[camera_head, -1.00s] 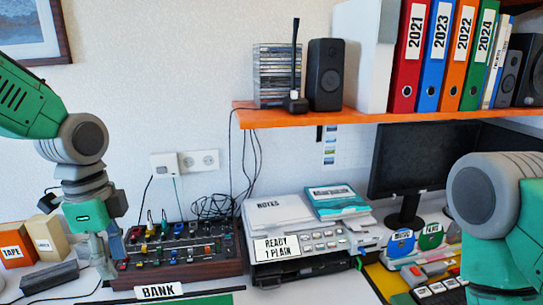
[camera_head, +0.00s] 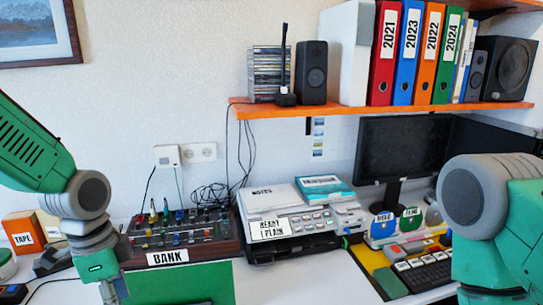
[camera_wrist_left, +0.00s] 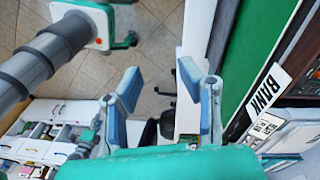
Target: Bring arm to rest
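My left arm comes in from the left in the head view, hanging down at the desk's front left. My left gripper (camera_wrist_left: 165,100) is open and empty in the left wrist view, with its blue finger pads well apart and the tiled floor and desk edge behind. In the head view its fingers are mostly cut off by the bottom edge. My right arm shows as a grey joint and green link at the right edge of the head view. Its gripper is out of the picture.
The console with the BANK label (camera_head: 168,258) stands behind a green mat (camera_head: 170,283), just right of my left arm. A TAPE box (camera_head: 24,236) is at left. The READY 1 PLAIN machine (camera_head: 295,247) and a monitor (camera_head: 405,150) stand further right. An orange shelf (camera_head: 400,108) runs above.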

